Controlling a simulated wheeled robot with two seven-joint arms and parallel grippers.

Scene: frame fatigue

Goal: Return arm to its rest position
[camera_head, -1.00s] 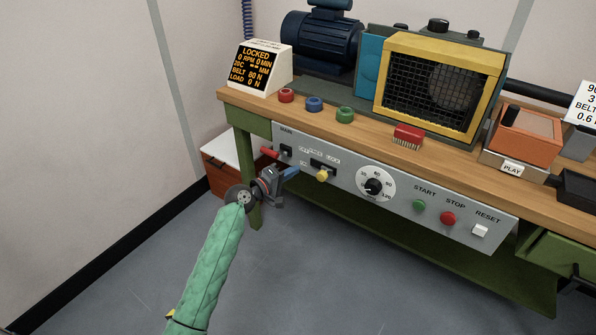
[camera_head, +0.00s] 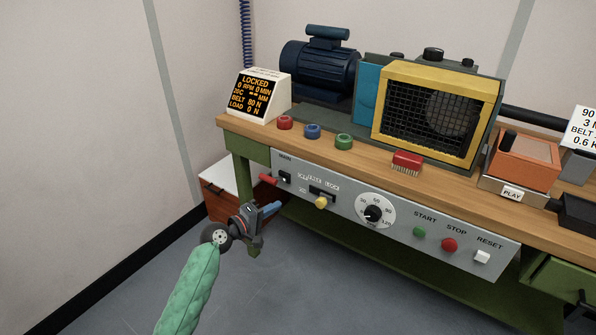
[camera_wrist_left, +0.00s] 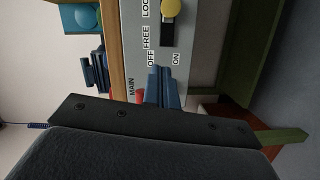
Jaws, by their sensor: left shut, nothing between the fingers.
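My left gripper (camera_head: 271,208) is shut and empty, with its blue fingers together in front of the lower left of the control panel (camera_head: 293,198). In the left wrist view the shut blue fingers (camera_wrist_left: 162,88) point at the panel near the MAIN and OFF/ON labels. The red main switch handle (camera_head: 268,180) is just above the gripper, apart from it in the head view. The yellow-knobbed lever (camera_head: 321,202) stands to the right of the fingertips. My left arm has a green padded sleeve. My right gripper is out of view.
The wooden bench (camera_head: 380,160) carries a LOCKED display (camera_head: 261,95), a blue motor (camera_head: 320,68), a yellow-framed guard (camera_head: 440,110) and a red brush (camera_head: 407,162). A red cabinet (camera_head: 219,207) stands beneath the bench's left end. The floor in front is clear.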

